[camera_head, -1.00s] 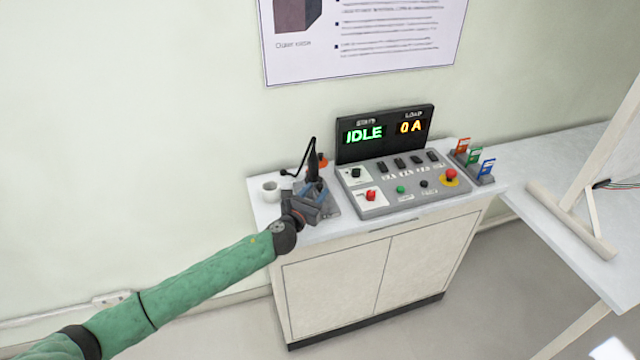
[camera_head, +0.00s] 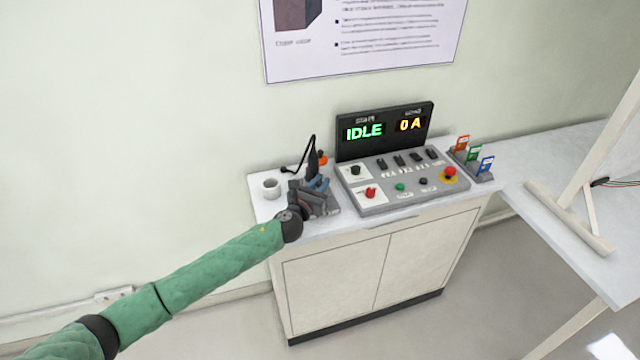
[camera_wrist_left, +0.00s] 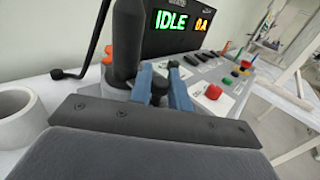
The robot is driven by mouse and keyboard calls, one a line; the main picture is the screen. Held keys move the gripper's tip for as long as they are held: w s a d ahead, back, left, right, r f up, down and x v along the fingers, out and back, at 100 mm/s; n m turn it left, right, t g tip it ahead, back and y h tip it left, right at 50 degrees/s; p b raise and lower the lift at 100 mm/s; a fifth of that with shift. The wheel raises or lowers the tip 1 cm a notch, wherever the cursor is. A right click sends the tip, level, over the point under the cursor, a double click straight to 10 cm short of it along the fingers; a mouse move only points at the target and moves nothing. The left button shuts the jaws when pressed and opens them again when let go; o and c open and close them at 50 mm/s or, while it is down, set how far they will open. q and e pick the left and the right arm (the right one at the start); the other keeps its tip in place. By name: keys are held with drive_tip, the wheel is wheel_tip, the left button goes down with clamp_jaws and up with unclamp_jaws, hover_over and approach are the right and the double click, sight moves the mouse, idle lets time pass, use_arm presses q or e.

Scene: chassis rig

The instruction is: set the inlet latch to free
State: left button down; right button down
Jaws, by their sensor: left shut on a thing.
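A grey fixture (camera_head: 331,209) with a tall black post (camera_head: 312,160) stands on the cabinet top, left of the control panel; the post also shows close up in the left wrist view (camera_wrist_left: 128,40). My left gripper (camera_head: 319,184) is at this fixture, beside the post. In the left wrist view its two blue fingers (camera_wrist_left: 160,88) close around a small dark part (camera_wrist_left: 158,84), which I take to be the inlet latch's handle. The gripper hides most of it, and no free or locked marking is readable. My right gripper is not in view.
The control panel (camera_head: 385,203) has several switches and buttons; its display (camera_head: 384,131) reads IDLE and 0 A. A white cup (camera_head: 271,188) stands left of the gripper. Coloured tags (camera_head: 474,155) stand in a rack at the right. A black cable (camera_head: 303,158) arches behind the post.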

use_arm(q)
drive_tip(key=shift+s+d+r, duration=0.1)
drive_tip(key=shift+s+d, duration=0.05)
drive_tip(key=shift+s, duration=0.3)
drive_tip(key=shift+s+d+p, duration=0.15)
drive_tip(key=shift+s+p, duration=0.25)
drive_tip(key=shift+s, duration=0.05)
drive_tip(key=shift+s+d, duration=0.15)
drive_tip(key=shift+s, duration=0.15)
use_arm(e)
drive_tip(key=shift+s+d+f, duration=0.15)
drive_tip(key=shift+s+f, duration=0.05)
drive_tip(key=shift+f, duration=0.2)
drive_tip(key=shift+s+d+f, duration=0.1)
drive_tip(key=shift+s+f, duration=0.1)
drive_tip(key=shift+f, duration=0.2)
use_arm(q)
drive_tip(key=c, duration=1.3)
unclamp_jaws()
drive_tip(key=shift+c, duration=0.2)
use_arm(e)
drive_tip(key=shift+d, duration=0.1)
